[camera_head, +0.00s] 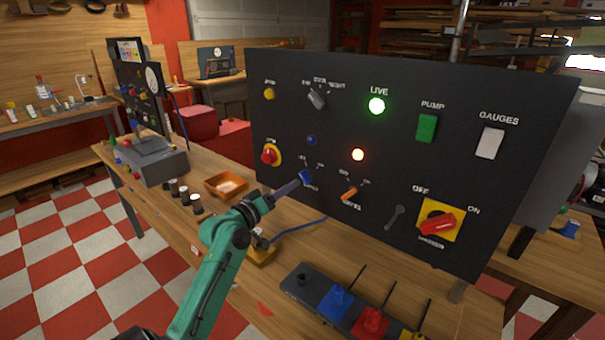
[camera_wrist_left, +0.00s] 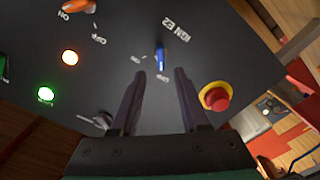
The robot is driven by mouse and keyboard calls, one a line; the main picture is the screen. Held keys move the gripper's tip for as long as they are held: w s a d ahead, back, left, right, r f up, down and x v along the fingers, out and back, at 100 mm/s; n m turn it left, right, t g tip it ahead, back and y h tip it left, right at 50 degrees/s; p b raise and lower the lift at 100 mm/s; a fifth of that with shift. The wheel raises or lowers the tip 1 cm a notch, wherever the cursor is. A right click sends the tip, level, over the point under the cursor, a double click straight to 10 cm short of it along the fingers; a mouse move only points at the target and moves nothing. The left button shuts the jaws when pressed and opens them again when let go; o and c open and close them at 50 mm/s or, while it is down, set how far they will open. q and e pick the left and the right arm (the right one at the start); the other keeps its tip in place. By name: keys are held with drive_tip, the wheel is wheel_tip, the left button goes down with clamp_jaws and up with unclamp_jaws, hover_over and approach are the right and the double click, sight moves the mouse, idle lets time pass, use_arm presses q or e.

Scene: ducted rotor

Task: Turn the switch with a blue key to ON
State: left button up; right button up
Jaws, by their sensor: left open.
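The black control panel (camera_head: 330,110) stands upright on the wooden bench. The blue key (camera_head: 306,177) sits in its lower left part, and it also shows in the left wrist view (camera_wrist_left: 160,57). The key's grip looks upright in the wrist view, in line with a small label, apparently OFF; another label, apparently ON, lies to its left. My left gripper (camera_head: 297,184) is in front of the key. In the wrist view its two fingers (camera_wrist_left: 160,74) are apart, with the key just beyond the tips and between them. No contact shows. My right gripper is out of view.
An orange key switch (camera_head: 349,194) is right of the blue key, and a red button (camera_head: 269,155) is left of it. A red rotary switch (camera_head: 437,223) is further right. A tray of coloured pieces (camera_head: 320,301) and an orange bin (camera_head: 226,185) stand on the bench.

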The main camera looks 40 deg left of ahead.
sight(303, 179)
use_arm(q)
drive_tip(key=w+p, duration=0.1)
drive_tip(key=w, duration=0.5)
drive_tip(key=shift+w+f, duration=0.1)
drive_tip(key=shift+w, duration=0.1)
drive_tip(key=shift+w+a, duration=0.1)
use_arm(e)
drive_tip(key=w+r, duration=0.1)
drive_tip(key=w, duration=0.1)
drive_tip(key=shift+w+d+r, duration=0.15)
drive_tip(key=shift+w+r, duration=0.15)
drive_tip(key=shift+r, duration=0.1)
use_arm(q)
drive_tip(key=shift+c, duration=0.3)
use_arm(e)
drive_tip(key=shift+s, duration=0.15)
use_arm(q)
clamp_jaws()
drive_tip(key=shift+f, duration=0.1)
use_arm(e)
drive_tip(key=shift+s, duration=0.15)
